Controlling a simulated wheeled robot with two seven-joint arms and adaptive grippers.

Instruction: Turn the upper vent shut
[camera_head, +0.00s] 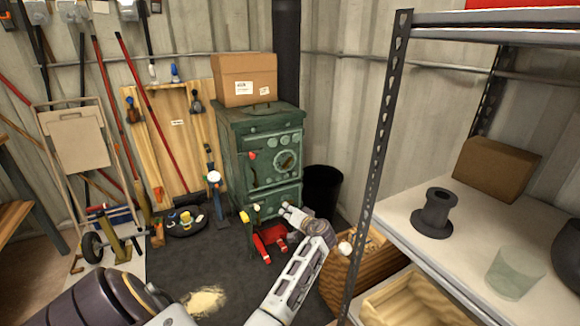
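The green stove (228,135) stands against the back wall. On its upper front is a round vent or dial (286,161) with a pale rim and dark middle. A row of small round details runs above it, and a red knob (253,155) sits to its left. I cannot tell how far the round vent is turned. My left gripper (287,210) is in front of the stove's lower part, below the round vent and apart from it in the picture. Its pale fingertips are small, so the opening between them is unclear. My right gripper is not in view.
A cardboard box (245,78) sits on the stove, beside the dark flue (286,50). Red items (262,249) lie low in front. A dark bin (322,188) stands to the right. A shelf post (376,160) and wicker basket (345,278) border my arm's right side.

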